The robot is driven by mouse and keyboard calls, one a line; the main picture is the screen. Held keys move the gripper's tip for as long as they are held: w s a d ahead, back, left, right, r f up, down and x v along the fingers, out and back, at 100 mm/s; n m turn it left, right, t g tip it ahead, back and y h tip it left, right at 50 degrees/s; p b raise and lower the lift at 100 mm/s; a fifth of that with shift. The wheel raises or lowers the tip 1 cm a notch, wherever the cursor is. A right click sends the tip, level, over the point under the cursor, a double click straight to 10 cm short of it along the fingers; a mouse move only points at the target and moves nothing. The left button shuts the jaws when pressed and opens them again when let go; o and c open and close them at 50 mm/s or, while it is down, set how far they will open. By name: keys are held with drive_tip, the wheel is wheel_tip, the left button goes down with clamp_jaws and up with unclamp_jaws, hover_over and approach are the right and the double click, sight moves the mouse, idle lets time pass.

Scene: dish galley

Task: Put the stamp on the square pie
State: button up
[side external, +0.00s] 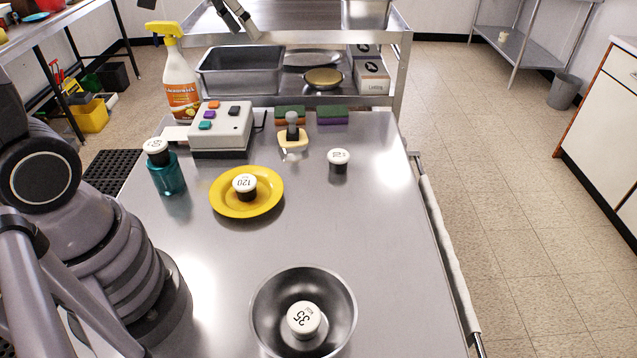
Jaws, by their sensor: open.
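I cannot make out a thing that is clearly a square pie. A small yellow squarish piece (293,139) lies at the back middle of the steel table, with a grey and black knob-like handle (292,122) standing on or just behind it. This may be the stamp, the pie or both; I cannot tell. My gripper (240,28) shows only in part at the top edge, open, above the rear cart and well apart from the yellow piece. Nothing shows between its fingers.
A yellow plate (217,201) holds a white-topped "120" piece (245,187). A steel bowl (262,321) holds a "35" piece (303,319). Another white-topped piece (338,160), a teal bottle (168,175), button box (222,130), spray bottle (180,85) and sponges (332,115) stand around. The table's right side is clear.

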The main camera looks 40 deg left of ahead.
drive_tip(key=s+r, duration=0.1)
drive_tip(key=s, duration=0.8)
drive_tip(key=s+d+r+n+y, duration=0.1)
drive_tip(key=s, duration=0.8)
drive_tip(key=shift+s+d+r, duration=0.25)
drive_tip(key=shift+s+r, duration=0.05)
